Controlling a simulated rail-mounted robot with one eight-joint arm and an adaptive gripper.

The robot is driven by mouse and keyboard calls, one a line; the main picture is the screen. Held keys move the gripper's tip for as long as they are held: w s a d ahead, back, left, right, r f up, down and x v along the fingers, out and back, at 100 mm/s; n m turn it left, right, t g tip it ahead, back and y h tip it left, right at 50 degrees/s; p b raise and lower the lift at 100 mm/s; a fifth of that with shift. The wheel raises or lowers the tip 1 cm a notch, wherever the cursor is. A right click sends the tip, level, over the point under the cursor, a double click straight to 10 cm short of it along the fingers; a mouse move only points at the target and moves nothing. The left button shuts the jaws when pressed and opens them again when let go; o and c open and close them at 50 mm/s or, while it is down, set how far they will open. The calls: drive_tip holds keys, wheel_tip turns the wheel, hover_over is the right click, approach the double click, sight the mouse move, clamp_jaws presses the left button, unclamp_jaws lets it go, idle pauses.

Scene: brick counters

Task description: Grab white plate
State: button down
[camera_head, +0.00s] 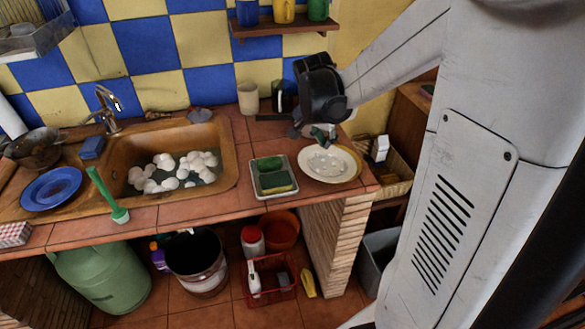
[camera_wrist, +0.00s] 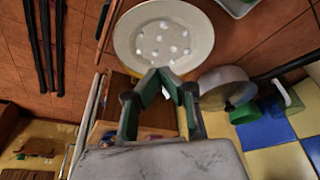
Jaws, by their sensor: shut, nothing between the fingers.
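The white plate (camera_head: 345,176) lies flat at the right end of the tiled counter, with small pale spots on its middle. In the wrist view the plate (camera_wrist: 190,57) is at the top, just beyond my fingertips. My gripper (camera_head: 322,138) is over the plate's far left edge, pointing down. In the wrist view the green fingers of my gripper (camera_wrist: 160,76) converge at their tips with nothing between them. I cannot tell whether the tips touch the plate's rim.
A tray (camera_head: 257,193) with green and yellow sponges stands just left of the plate. A sink (camera_head: 228,165) with white foam is farther left. A cup (camera_head: 248,98) and a dark mug stand by the wall. A wicker basket (camera_head: 396,187) is right of the counter's end.

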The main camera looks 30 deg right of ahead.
sight(323, 173)
drive_tip(key=b+x, duration=0.1)
drive_tip(key=x, duration=0.9)
drive_tip(key=shift+s+d, duration=0.1)
drive_tip(key=a, duration=0.1)
drive_tip(key=s+a, duration=0.1)
drive_tip(key=a, duration=0.1)
drive_tip(key=shift+s+r, duration=0.1)
drive_tip(key=shift+s, duration=0.1)
drive_tip(key=shift+s+a, duration=0.15)
drive_tip(key=shift+a, duration=0.25)
